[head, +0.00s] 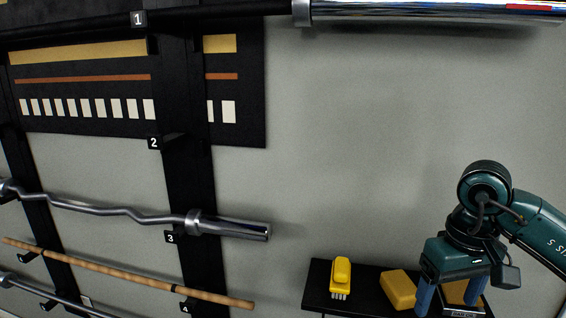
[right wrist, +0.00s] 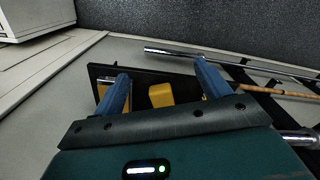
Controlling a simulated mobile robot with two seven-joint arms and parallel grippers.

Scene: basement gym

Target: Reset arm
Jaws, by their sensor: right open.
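My right gripper (head: 450,292) is at the lower right of the head view, a green body with two blue fingers. In the right wrist view, its fingers (right wrist: 164,88) stand wide apart with nothing held between them. It is over or in front of the right part of a small black shelf (head: 316,292); the exact gap cannot be told. A yellow block (head: 397,288) lies on the shelf left of the fingers. A yellow brush (head: 341,275) with pale bristles is further left. My left gripper is not in view.
A black wall rack (head: 180,190) with numbered hooks holds a curved bar (head: 120,210), a wooden stick (head: 130,272) and a thick chrome bar (head: 430,12) at the top. Another yellow item (head: 455,292) shows partly behind my right fingers. Bare grey wall (head: 380,130) lies above the shelf.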

